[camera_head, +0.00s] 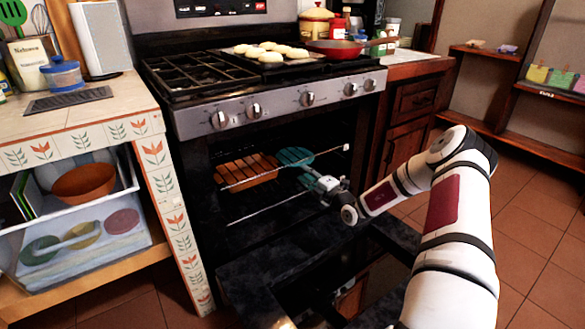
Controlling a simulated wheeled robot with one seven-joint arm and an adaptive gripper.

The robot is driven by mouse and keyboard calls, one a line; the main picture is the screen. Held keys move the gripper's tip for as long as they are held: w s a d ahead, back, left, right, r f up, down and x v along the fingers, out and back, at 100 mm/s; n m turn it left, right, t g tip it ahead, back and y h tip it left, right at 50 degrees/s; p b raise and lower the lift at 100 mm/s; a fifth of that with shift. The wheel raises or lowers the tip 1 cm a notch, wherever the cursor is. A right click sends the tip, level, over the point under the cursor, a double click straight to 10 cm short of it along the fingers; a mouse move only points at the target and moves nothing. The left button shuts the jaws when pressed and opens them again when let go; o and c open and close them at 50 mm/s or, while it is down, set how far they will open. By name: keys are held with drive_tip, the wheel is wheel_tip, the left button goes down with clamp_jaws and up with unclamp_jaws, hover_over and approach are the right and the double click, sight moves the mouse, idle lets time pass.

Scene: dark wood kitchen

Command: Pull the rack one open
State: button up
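The oven (205,170) stands in the middle with its dark door (250,285) folded down. Inside, an upper rack bar (237,186) slants across the opening, with an orange slatted piece and a teal piece behind it. A second, lower rack bar (255,213) runs below it. Which of these is rack one is not marked. My gripper (308,182) reaches in from the right and is at the right part of the racks, close to the bars. Its fingers are small and overlap the teal piece, so their opening and any contact with a bar cannot be made out.
A tray of pale round food (270,55) and a red pan (335,47) sit on the stove. A tiled counter (120,110) with shelves holding bowls (84,182) stands left. Wooden cabinets (405,130) stand right of the oven. Tiled floor (535,240) is open at the right.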

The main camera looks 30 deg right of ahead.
sight(293, 163)
drive_tip(key=w+b, duration=0.3)
drive_tip(key=w, duration=0.5)
drive_tip(key=shift+w+a, duration=0.15)
drive_tip(key=shift+w, duration=0.15)
drive_tip(key=shift+c, duration=0.6)
clamp_jaws()
